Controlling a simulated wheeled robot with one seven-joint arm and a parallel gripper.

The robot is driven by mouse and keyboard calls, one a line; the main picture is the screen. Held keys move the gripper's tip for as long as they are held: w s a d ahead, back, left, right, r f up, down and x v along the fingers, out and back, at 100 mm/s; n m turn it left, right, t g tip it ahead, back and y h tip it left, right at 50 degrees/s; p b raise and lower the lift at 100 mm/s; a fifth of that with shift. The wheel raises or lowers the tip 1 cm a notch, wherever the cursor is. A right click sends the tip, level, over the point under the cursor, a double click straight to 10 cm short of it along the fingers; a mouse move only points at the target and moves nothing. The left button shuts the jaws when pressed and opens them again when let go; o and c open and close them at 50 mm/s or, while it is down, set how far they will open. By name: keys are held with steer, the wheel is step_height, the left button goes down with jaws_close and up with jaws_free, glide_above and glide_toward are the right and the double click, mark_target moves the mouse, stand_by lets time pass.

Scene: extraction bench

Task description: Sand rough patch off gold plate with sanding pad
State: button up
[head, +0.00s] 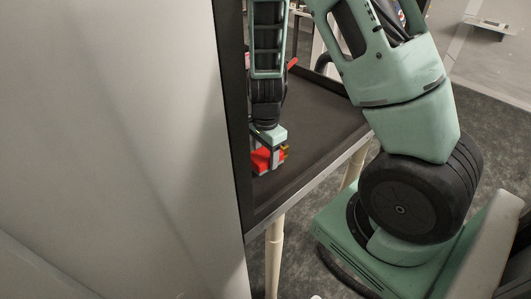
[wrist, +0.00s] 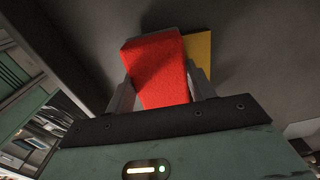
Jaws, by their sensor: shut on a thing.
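The sanding pad is a red block (wrist: 157,68) held between the two fingers of my gripper (wrist: 160,92) in the wrist view. In the head view the red pad (head: 262,159) shows at the lower end of my arm, at the dark bench top, with my gripper (head: 268,150) shut on it. The gold plate (wrist: 199,52) shows as a yellow strip just behind and right of the pad. Most of the plate is hidden by the pad and my gripper. I cannot see the rough patch, nor tell whether the pad touches the plate.
The dark bench top (head: 318,125) has a raised light rim and pale legs. A large pale panel (head: 110,140) fills the left of the head view and hides part of the bench. A small red thing (head: 292,63) lies farther back. Bench right of my gripper is clear.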

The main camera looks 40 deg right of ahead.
mark_target(257, 158)
steer(key=shift+a, duration=0.15)
steer(key=shift+a+p, duration=0.65)
steer(key=shift+a, duration=0.65)
steer(key=shift+d+f+b, duration=0.1)
steer(key=shift+d+b, duration=0.2)
steer(key=shift+d, duration=1.15)
steer(key=shift+a, duration=0.15)
steer(key=shift+a+p, duration=0.6)
steer(key=shift+a, duration=0.75)
steer(key=shift+d+b, duration=0.35)
steer(key=shift+d, duration=1.15)
steer(key=shift+a, duration=0.1)
